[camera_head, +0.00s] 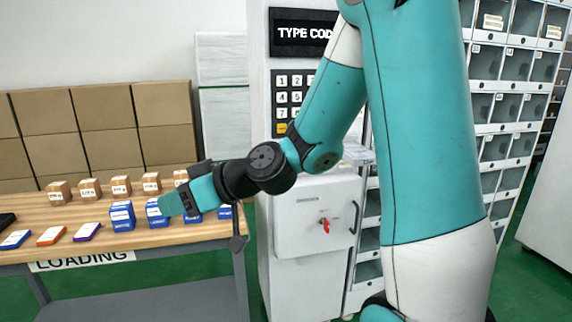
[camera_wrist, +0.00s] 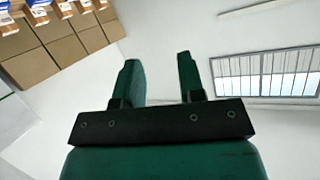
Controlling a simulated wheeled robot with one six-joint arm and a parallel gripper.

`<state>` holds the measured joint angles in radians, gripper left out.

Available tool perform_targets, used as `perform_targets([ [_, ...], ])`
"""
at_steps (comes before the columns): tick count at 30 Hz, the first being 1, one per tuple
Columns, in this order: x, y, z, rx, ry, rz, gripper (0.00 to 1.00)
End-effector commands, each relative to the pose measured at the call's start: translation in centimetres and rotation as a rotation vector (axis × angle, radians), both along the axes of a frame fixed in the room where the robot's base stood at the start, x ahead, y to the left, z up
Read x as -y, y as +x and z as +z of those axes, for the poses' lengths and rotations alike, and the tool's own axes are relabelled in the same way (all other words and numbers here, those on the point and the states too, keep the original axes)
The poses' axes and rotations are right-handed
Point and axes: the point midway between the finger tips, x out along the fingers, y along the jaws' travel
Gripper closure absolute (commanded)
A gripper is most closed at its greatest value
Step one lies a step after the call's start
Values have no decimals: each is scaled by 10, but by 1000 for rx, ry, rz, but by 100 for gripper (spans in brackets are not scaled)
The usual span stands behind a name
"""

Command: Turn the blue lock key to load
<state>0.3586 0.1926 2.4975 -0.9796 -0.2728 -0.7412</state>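A small red key or knob (camera_head: 325,225) sits on the white front panel (camera_head: 308,245) of the vending machine, with printed marks around it too small to read. I see no clearly blue key in either view. My gripper (camera_head: 165,204) is left of the machine, in front of the blue boxes on the table, well apart from the panel. In the wrist view my gripper (camera_wrist: 159,68) shows two green fingers apart with nothing between them. My arm crosses the middle and right of the head view and hides part of the machine.
A wooden table (camera_head: 190,232) marked LOADING holds small brown boxes (camera_head: 120,187), blue boxes (camera_head: 122,216) and flat packs. Stacked cartons (camera_head: 105,130) stand behind it. A keypad (camera_head: 290,98) is above the panel, which has a dark handle (camera_head: 354,217). Shelving (camera_head: 505,105) stands at right.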

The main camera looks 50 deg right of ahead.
Motion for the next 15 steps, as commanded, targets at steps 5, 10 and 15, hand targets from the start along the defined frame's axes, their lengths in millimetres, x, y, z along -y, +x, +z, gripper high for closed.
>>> perform_targets([
  [5,173,47,-27,311,-6,-552,64],
  [10,299,21,-52,404,-109,-980,64],
  [15,346,-1,-63,406,-167,-1156,64],
])
